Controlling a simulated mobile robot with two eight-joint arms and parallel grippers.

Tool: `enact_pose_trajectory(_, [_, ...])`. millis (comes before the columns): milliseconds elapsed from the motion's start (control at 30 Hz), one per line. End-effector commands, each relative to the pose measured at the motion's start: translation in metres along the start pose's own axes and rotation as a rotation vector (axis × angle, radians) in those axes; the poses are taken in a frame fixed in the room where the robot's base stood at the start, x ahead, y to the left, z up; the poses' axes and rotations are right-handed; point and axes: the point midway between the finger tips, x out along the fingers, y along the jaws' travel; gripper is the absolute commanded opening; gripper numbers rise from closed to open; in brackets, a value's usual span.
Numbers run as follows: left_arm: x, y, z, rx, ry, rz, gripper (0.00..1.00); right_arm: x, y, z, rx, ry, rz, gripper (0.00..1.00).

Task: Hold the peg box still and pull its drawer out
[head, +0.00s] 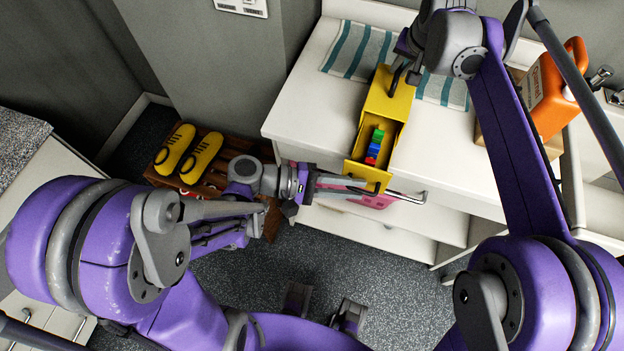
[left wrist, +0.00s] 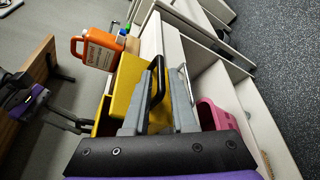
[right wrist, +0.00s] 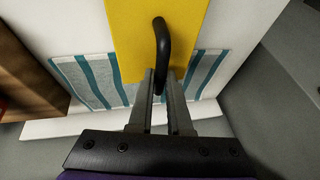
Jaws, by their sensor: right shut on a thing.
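The yellow peg box (head: 388,98) stands on the white counter. Its drawer (head: 368,176) is slid out toward me and hangs past the counter's front edge, with several coloured pegs (head: 374,147) inside. My right gripper (right wrist: 160,78) is shut on the dark handle (right wrist: 161,40) on the box's far end. My left gripper (head: 362,187) is at the drawer's front. In the left wrist view, its two fingers stand apart on either side of the drawer front's dark handle (left wrist: 157,78). I cannot tell whether they touch it.
A striped towel (head: 358,50) lies under or behind the box. An orange jug (head: 552,90) stands in a box at the right. A pink container (head: 378,202) is below the drawer. Yellow shoes (head: 201,158) sit on a wooden rack at the left. Grey floor is open in front.

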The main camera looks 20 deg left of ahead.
Motion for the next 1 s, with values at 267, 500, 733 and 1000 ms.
enact_pose_trajectory(267, [-0.054, 0.000, -0.001, -0.002, 0.008, 0.004, 0.25, 0.000, 0.000, 0.000, 0.000, 0.000, 0.000, 0.00])
enact_pose_trajectory(500, [-0.092, 0.000, -0.001, -0.002, 0.004, 0.002, 0.25, 0.000, 0.000, 0.000, 0.000, 0.000, 0.000, 0.00])
enact_pose_trajectory(733, [-0.106, 0.000, 0.000, -0.001, 0.001, 0.001, 0.25, 0.000, 0.000, 0.000, 0.000, 0.000, 0.000, 0.00])
enact_pose_trajectory(1000, [-0.107, 0.000, 0.000, 0.000, 0.000, 0.000, 0.25, 0.000, 0.000, 0.000, 0.000, 0.000, 0.000, 0.00])
